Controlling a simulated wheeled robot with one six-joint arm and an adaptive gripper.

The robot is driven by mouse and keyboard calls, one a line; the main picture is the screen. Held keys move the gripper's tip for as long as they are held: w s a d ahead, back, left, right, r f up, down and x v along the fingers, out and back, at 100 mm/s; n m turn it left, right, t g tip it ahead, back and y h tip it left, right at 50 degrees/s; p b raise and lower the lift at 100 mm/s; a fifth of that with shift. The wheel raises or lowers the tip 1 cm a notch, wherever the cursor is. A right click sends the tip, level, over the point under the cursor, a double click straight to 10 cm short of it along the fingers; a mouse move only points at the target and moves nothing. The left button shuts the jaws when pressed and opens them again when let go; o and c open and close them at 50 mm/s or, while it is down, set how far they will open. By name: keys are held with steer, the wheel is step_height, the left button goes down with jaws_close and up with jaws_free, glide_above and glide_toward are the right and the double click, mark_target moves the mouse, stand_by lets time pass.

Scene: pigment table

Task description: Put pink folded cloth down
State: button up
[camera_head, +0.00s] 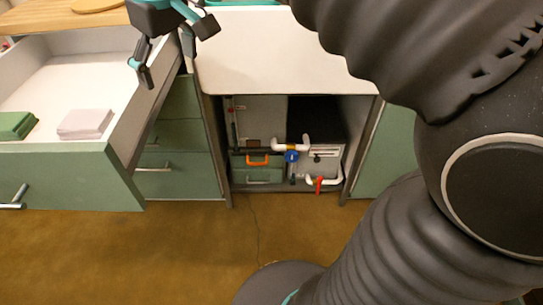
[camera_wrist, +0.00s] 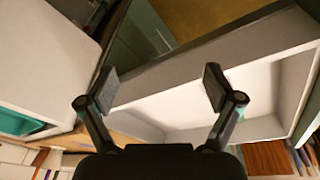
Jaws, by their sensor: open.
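The pink folded cloth (camera_head: 86,123) lies flat in the open white-lined drawer (camera_head: 75,75), close to its green front panel. In the head view my gripper (camera_head: 173,58) is above the right side wall of the drawer, up and to the right of the cloth, and apart from it. In the wrist view my gripper (camera_wrist: 156,88) has its two fingers wide apart with nothing between them. The cloth does not show in the wrist view, where the drawer (camera_wrist: 190,105) looks empty in the part that is visible.
A green folded cloth (camera_head: 16,125) lies left of the pink one. A wooden top (camera_head: 60,20) is behind the drawer. A white counter (camera_head: 270,50) stands right of my gripper, over an open cabinet with pipes (camera_head: 291,157). The brown floor (camera_head: 180,250) in front is clear.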

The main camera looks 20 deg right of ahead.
steer(key=s+d+f+m+t, duration=0.3)
steer(key=s+d+f+m, duration=0.4)
steer(key=s+d+f, duration=0.5)
steer(key=s+f, duration=0.3)
steer(key=f, duration=0.1)
steer(key=shift+d+h, duration=0.3)
steer(key=shift+h, duration=0.1)
steer(key=shift+f, duration=0.1)
